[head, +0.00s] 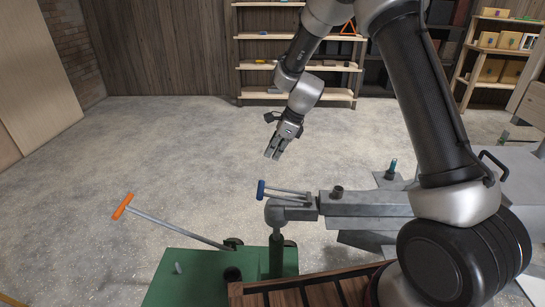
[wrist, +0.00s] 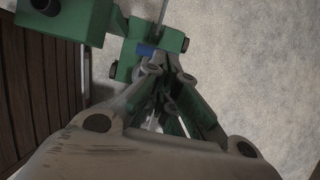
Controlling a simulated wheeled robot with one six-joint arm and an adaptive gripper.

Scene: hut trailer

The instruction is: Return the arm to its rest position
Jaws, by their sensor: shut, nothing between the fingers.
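My arm reaches from the right of the head view, up over the top edge and down to my gripper (head: 274,154). The gripper points downward, empty, in the air above the hitch area and apart from it in the picture. In the wrist view the fingers of my gripper (wrist: 166,72) come together, with nothing held between them. Green metal parts (wrist: 68,18) show beyond the fingers, and a small blue piece (wrist: 146,50) appears just past the tips.
Below stands a grey drawbar (head: 365,203) with a blue-handled lever (head: 261,190). An orange-handled lever (head: 123,206) rises from a green base (head: 190,275). Wooden slats (head: 310,294) lie in front. Shelves (head: 290,66) stand at the back. The concrete floor at left is clear.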

